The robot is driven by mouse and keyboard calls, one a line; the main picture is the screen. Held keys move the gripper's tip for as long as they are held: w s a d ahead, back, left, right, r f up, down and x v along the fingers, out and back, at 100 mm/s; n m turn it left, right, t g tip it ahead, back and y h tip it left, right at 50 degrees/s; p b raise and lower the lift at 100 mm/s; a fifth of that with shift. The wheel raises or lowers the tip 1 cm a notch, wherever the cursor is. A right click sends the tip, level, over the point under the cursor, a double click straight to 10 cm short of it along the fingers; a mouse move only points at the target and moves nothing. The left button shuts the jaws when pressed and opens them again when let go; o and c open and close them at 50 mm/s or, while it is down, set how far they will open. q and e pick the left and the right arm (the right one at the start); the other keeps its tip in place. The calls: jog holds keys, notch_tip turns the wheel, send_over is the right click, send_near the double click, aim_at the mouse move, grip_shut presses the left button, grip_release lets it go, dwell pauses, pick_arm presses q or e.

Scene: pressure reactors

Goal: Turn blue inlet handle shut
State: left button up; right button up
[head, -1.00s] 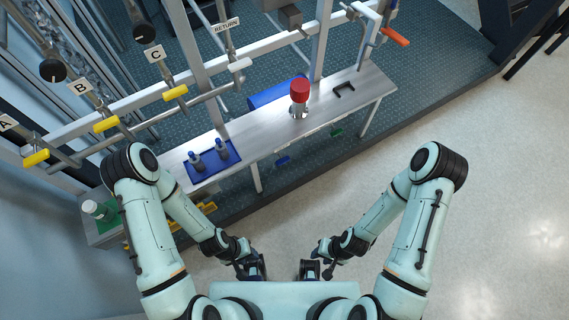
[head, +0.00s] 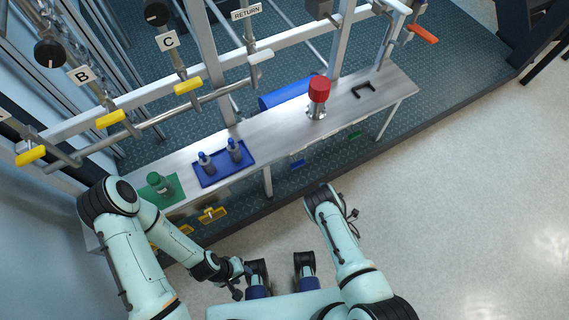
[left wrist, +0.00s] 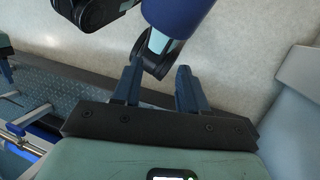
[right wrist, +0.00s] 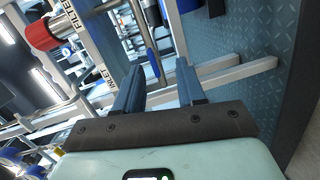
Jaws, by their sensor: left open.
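A small blue piece (head: 297,164) shows under the front edge of the metal bench (head: 282,135) in the head view. It is too small to tell if it is the inlet handle. My left gripper (head: 240,281) is low in front of my body, well away from the bench. Its fingers are apart and empty in the left wrist view (left wrist: 156,88). My right forearm reaches up toward the bench front. The right gripper is hard to make out in the head view, but its fingers are apart and empty in the right wrist view (right wrist: 158,86).
A green piece (head: 355,134) and a yellow one (head: 212,215) also show under the bench edge. On the bench are a blue tray (head: 207,181) with two bottles, a green mat (head: 172,181) and a red-topped fitting (head: 319,90). Yellow handles (head: 188,86) sit on pipes behind. Floor at right is clear.

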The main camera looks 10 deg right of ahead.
jog(key=a+n+y, duration=0.3)
pick_arm(q)
jog(key=w+a+f+n+t+y+b, duration=0.15)
jog(key=w+a+f+t+b, duration=0.35)
jog(key=w+f+b, duration=0.8)
pick_arm(e)
send_near(298, 163)
jog(key=w+a+f, duration=0.1)
jog(key=w+a, duration=0.1)
jog(key=w, duration=0.1)
jog(key=shift+t, duration=0.3)
jog(key=b+x, duration=0.3)
jog(key=x, duration=0.2)
jog(key=shift+w+b, duration=0.3)
pick_arm(q)
jog(key=s+a+f+g, duration=0.1)
jog(key=s+f+g, duration=0.1)
jog(key=s+f, duration=0.4)
jog(key=shift+a+f+g, duration=0.15)
jog(key=shift+a+g, duration=0.15)
pick_arm(e)
jog(key=shift+w, duration=0.4)
pick_arm(q)
jog(key=shift+s, duration=0.1)
pick_arm(e)
grip_shut()
